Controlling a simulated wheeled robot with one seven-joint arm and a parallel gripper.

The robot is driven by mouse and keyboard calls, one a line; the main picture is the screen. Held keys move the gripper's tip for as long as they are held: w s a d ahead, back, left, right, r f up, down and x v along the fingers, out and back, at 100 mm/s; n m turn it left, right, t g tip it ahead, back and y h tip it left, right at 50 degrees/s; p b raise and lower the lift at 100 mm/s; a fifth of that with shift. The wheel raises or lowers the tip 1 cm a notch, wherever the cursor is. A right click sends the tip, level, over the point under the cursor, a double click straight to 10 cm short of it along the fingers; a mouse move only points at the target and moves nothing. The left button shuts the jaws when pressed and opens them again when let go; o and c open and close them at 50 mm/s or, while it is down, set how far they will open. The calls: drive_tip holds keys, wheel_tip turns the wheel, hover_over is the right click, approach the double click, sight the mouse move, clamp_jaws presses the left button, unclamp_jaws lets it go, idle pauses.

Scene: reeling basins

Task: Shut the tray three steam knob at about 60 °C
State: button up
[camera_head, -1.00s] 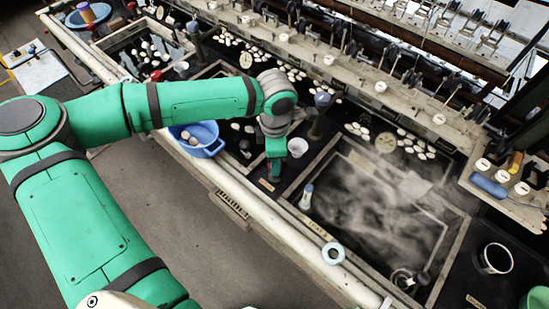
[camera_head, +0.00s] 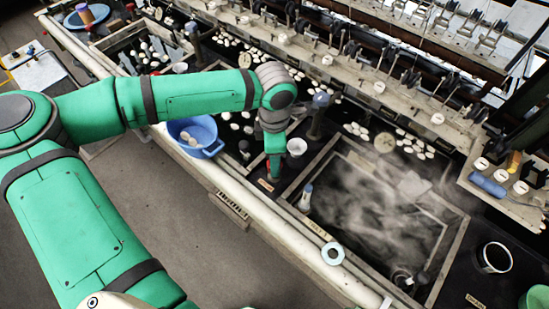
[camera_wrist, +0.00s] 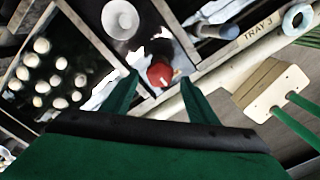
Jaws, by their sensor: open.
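The red steam knob (camera_wrist: 160,75) shows in the wrist view, between and just beyond my fingertips. Its pointer and any scale are too small to read. My gripper (camera_wrist: 160,80) is open, with one green finger on each side of the knob; I cannot tell whether either touches it. In the head view my gripper (camera_head: 273,165) hangs over the dark strip left of tray three (camera_head: 441,262), and the knob is mostly hidden there. The "TRAY 3" label (camera_wrist: 258,32) is at upper right in the wrist view. Steam drifts over the tray's dark water.
A white cup (camera_head: 296,147) stands close to my gripper's right. A blue-topped thermometer-like tube (camera_head: 306,196) is at the tray's left edge. A blue bowl (camera_head: 207,143) is left of my gripper. A pale ring (camera_head: 333,253) lies on the front rail. White cocoons lie behind.

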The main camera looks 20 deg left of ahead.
wheel_tip(320, 180, up, 9)
idle(0.3)
drive_tip(key=shift+w, duration=0.15)
idle(1.1)
